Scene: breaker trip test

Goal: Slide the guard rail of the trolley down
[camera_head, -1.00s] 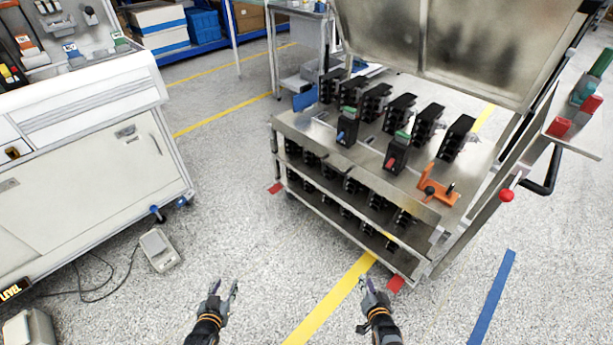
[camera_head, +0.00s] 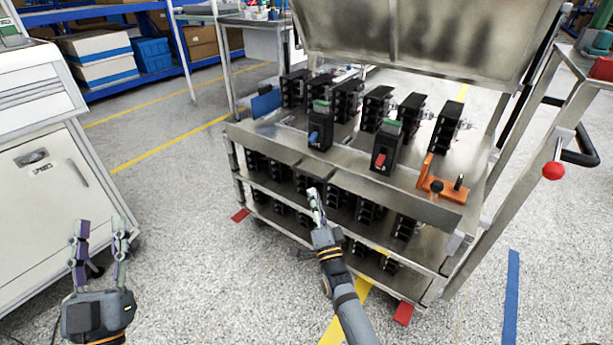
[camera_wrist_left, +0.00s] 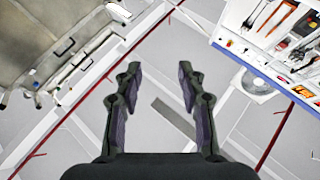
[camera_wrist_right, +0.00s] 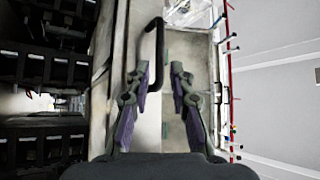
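The steel trolley (camera_head: 265,135) stands ahead in the head view. A long metal strip along the front edge of its top shelf looks like the guard rail (camera_head: 400,192); it runs below the shelf edge. My right gripper (camera_head: 314,192) is raised in front of this strip, with fingertips near its lower edge; contact cannot be told.
Black breakers (camera_head: 385,146) stand on the top shelf, with more on the lower shelves. An orange bracket (camera_head: 440,190) sits near the shelf's right corner. A red knob (camera_head: 553,170) is on the right frame. A white cabinet (camera_head: 50,190) stands left; the floor between is clear.

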